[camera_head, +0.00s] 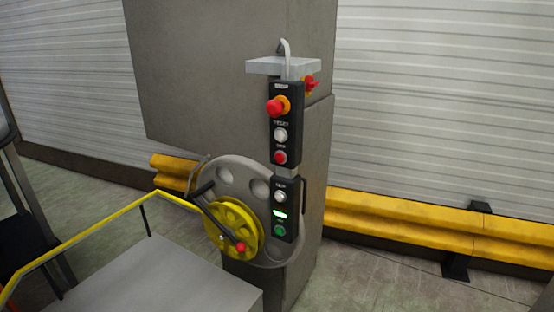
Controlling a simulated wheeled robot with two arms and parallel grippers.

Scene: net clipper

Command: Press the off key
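A black control panel (295,125) is mounted on a grey post in the middle of the view. The off key (280,157) is a round red button low on this upper panel, under a small label that seems to read OFF. Above it are a white button (281,134) and a red mushroom button (278,106) on a yellow ring. A lower black panel (290,213) carries a white button, a lit green display and a green button (279,231). Nothing covers the off key. Neither of my grippers is in view.
A grey disc with a yellow wheel (230,232) and crank handle stands left below the panels. A yellow rail (105,228) and grey box (160,280) are at lower left. Yellow guard barriers (400,218) run along the wall. Floor at the lower right is clear.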

